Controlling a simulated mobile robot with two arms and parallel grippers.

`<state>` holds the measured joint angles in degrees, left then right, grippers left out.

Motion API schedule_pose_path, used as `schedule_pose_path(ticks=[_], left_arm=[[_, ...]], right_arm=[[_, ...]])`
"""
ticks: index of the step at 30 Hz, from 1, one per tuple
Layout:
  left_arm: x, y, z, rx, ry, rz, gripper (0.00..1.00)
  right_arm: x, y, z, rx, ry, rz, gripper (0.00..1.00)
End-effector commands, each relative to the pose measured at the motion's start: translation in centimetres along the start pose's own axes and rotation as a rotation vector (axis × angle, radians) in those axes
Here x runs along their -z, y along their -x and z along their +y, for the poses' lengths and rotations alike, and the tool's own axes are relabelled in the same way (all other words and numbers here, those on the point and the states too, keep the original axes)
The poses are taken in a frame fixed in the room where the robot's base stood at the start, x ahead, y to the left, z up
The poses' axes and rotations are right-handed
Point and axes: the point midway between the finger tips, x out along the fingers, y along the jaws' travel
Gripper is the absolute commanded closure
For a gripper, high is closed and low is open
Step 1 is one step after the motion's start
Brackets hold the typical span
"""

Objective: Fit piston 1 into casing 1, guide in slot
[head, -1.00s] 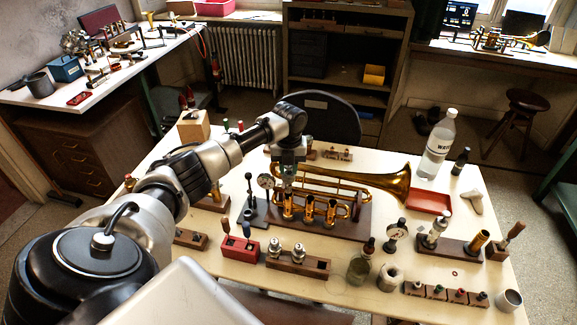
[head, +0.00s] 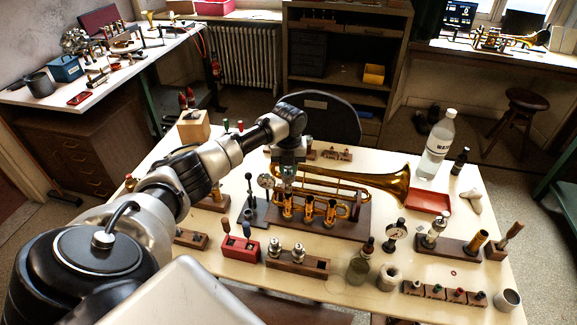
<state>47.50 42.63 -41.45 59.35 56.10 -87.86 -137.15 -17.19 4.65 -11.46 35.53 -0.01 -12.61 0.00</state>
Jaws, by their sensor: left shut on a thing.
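The brass horn (head: 385,184) lies on a dark wooden cradle (head: 345,228) in the middle of the table, bell to the right. Its three valve casings stand in a row, with the leftmost casing (head: 287,208) under my left gripper (head: 287,184). The gripper points down and is shut on a small piston, mostly hidden by the fingers, right above or at the mouth of that casing. I cannot tell how deep it sits or how its guide lines up. Two silvery pistons (head: 298,251) stand in a wooden rack (head: 316,266). My right gripper is not in view.
A dial gauge stand (head: 252,212) is close left of the horn. A red block (head: 240,249), a glass jar (head: 358,270), a small gauge (head: 397,232) and a red tray (head: 428,202) stand around it. A water bottle (head: 436,150) is at the back right.

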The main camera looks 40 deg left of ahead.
Motion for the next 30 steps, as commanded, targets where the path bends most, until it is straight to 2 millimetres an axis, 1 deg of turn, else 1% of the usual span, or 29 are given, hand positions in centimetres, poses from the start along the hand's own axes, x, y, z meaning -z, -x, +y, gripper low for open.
schedule_pose_path(ticks=[11, 30], left_arm=[[0.0, -0.1, 0.0, 0.0, 0.0, 0.0, 1.0], [0.0, -2.0, 0.0, 0.0, 0.001, 0.001, 1.0]], right_arm=[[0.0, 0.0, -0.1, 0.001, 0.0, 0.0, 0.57], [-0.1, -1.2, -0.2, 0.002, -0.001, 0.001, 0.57]])
